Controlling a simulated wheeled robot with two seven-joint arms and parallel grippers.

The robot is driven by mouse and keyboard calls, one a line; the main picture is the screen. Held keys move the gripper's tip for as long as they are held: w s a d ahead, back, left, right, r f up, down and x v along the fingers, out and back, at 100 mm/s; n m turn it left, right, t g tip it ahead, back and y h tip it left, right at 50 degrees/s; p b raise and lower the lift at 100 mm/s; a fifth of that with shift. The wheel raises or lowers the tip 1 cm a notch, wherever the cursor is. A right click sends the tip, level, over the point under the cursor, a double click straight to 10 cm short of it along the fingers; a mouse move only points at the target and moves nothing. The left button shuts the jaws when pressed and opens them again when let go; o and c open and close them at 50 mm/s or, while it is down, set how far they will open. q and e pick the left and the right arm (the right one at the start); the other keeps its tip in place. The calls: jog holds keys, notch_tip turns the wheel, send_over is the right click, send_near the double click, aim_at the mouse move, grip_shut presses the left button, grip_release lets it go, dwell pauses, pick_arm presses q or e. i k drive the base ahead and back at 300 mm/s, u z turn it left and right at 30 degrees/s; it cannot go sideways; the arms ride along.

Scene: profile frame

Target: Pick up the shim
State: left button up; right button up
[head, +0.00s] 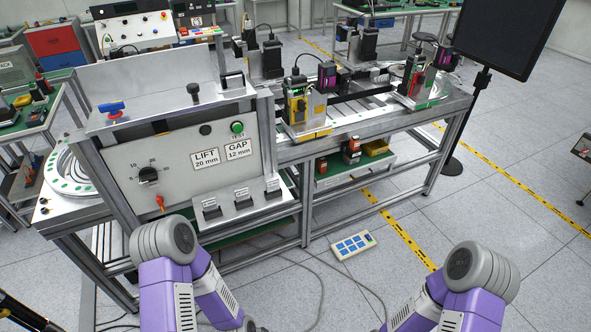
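I cannot make out a shim for certain. Three small black pieces with white labels sit along the sloped lower ledge of the bench: a left one (210,209), a middle one (243,199) and a right one (272,188). They are too small to identify or read. Above them, the grey front panel (190,150) carries a "LIFT 20 mm" sign (205,157) and a "GAP 12 mm" sign (238,149). My two purple arms show at the bottom, left and right, below the bench. Neither gripper is in view.
The panel has a black dial (148,175), an orange switch (160,202) and a green button (237,127). A fixture with yellow parts (303,110) stands on the rail to the right. A blue-buttoned box (352,245) and cables lie on the floor. Open floor (510,220) extends right.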

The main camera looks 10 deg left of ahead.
aim_at(272, 186)
jog(key=u, duration=0.4)
jog(key=i, duration=0.95)
jog(key=u, duration=0.6)
